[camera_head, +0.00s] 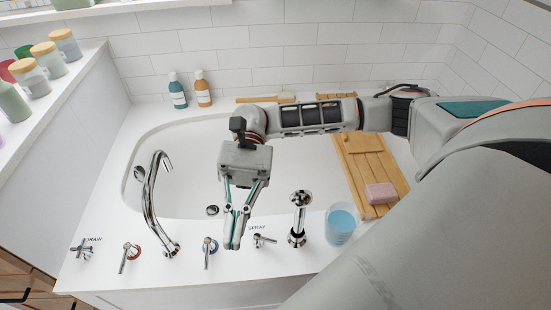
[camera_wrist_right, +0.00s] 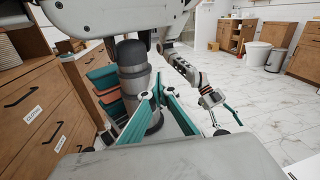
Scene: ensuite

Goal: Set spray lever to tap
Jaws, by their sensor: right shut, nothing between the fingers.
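The spray lever (camera_head: 264,240) is a small chrome handle on the white tub deck, below the SPRAY label. Its handle points to the right in the head view. My right gripper (camera_head: 232,244) is shut and empty, fingers pointing down just left of the lever. I cannot tell whether the fingertips touch it. The curved chrome tap (camera_head: 152,205) stands farther left. The right wrist view shows my right gripper's teal fingers, my base and my left gripper (camera_wrist_right: 222,112), small; its opening is unclear. The lever does not show there.
A blue-ringed handle (camera_head: 209,250) is close left of the gripper; a red-ringed handle (camera_head: 129,255) and drain handle (camera_head: 82,249) are farther left. The chrome hand shower (camera_head: 299,217) and blue cup (camera_head: 341,224) are to the right. A wooden tray (camera_head: 365,165) holds pink soap (camera_head: 380,193).

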